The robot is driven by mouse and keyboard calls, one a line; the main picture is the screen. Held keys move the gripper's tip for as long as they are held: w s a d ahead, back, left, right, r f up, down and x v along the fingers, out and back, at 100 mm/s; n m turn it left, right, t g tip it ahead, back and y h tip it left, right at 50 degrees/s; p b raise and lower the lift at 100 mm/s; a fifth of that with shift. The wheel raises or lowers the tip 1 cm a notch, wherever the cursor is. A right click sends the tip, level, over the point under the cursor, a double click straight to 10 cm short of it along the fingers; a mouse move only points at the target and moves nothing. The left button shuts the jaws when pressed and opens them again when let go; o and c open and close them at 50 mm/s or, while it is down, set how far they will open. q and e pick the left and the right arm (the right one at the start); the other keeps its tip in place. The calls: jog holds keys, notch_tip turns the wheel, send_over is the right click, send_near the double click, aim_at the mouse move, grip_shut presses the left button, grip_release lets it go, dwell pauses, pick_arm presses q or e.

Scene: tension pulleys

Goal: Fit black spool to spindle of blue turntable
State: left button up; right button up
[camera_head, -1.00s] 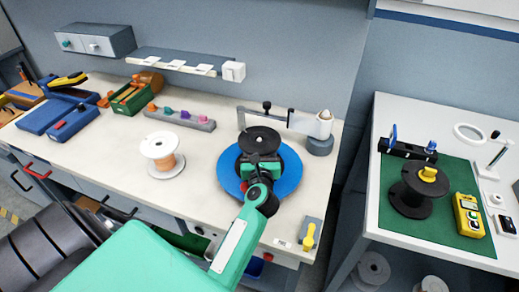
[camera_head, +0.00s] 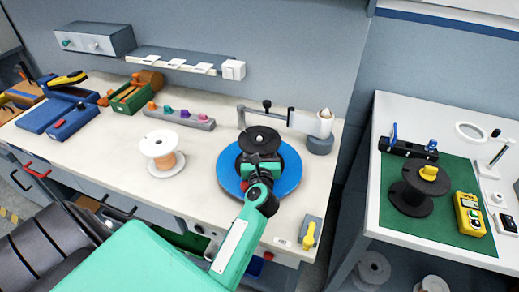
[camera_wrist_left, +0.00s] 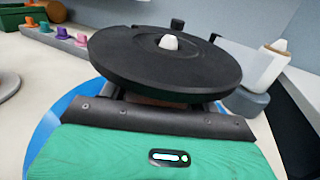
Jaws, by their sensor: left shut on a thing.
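The black spool (camera_head: 260,137) is over the blue turntable (camera_head: 289,177) on the bench. My left gripper (camera_head: 260,168) is shut on the spool from the front, below its top flange. In the left wrist view the spool's top flange (camera_wrist_left: 165,62) looks slightly tilted, and a white spindle tip (camera_wrist_left: 169,42) shows at its centre hole. The turntable's blue edge (camera_wrist_left: 42,135) shows below it. The gripper and flange hide the spool's lower part, so I cannot tell whether it rests on the turntable. My right gripper is not in view.
A white spool with copper-coloured winding (camera_head: 162,154) stands left of the turntable. A grey arm with a white cone (camera_head: 318,122) stands behind it. A yellow-handled device (camera_head: 309,234) is at the front right.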

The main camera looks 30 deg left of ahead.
pick_arm(q)
jog(key=o, duration=1.6)
jog(key=shift+f, duration=0.2)
jog(key=shift+c, duration=0.2)
jog(key=shift+f, duration=0.1)
jog(key=b+v, duration=0.1)
jog(key=v, duration=0.5)
jog(key=shift+s+d+b, duration=0.25)
jog(key=shift+b, duration=0.15)
jog(key=shift+s+d, duration=0.15)
jog(key=shift+s, duration=0.1)
jog(key=shift+s+d, duration=0.1)
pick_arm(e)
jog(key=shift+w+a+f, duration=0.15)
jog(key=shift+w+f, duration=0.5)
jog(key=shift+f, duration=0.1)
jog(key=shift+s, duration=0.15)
